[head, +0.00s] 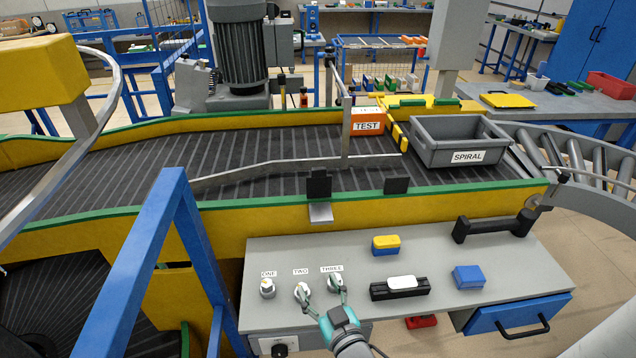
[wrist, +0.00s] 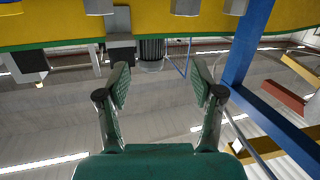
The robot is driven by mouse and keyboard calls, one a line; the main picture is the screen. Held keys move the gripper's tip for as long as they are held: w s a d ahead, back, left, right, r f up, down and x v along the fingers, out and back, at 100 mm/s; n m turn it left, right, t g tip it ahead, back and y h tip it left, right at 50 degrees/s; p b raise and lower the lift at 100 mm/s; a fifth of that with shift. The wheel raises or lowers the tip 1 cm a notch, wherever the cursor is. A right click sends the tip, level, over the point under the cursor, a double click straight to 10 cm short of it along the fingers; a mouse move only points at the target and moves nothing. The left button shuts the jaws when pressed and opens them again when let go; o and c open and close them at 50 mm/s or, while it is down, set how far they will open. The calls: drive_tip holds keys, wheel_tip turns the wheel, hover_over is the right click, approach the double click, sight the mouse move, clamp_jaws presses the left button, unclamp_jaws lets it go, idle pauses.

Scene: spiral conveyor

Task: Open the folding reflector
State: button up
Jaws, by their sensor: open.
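A black upright plate with a silver flap folded out below it (head: 320,212) sits on the near green rim of the conveyor; it looks like the folding reflector. A second black plate (head: 396,185) stands to its right. My gripper (head: 322,288) is open and empty, in front of the reflector and below it, by the knobs labelled TWO and THREE. In the wrist view, which looks upside down, my gripper (wrist: 160,75) has its fingers spread with nothing between them. The grey flap (wrist: 119,20) shows there beyond the fingers, apart from them.
Knob ONE (head: 267,288) is left of my gripper on the grey panel (head: 345,255). A yellow block (head: 385,245), a black-and-white device (head: 400,288) and a blue block (head: 468,277) lie right. A blue post (head: 150,250) stands left. The SPIRAL bin (head: 440,157) and TEST box (head: 367,124) are on the conveyor.

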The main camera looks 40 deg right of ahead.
drive_tip(key=w+d+r+m+h, duration=0.2)
drive_tip(key=w+d+r+h, duration=0.1)
drive_tip(key=w+d+r, duration=0.4)
drive_tip(key=m+h, duration=0.2)
approach(320, 173)
drive_tip(key=shift+g, duration=0.4)
drive_tip(key=x, duration=1)
drive_tip(key=shift+w+r, duration=0.25)
drive_tip(key=shift+w, duration=0.2)
drive_tip(key=shift+c, duration=0.3)
clamp_jaws()
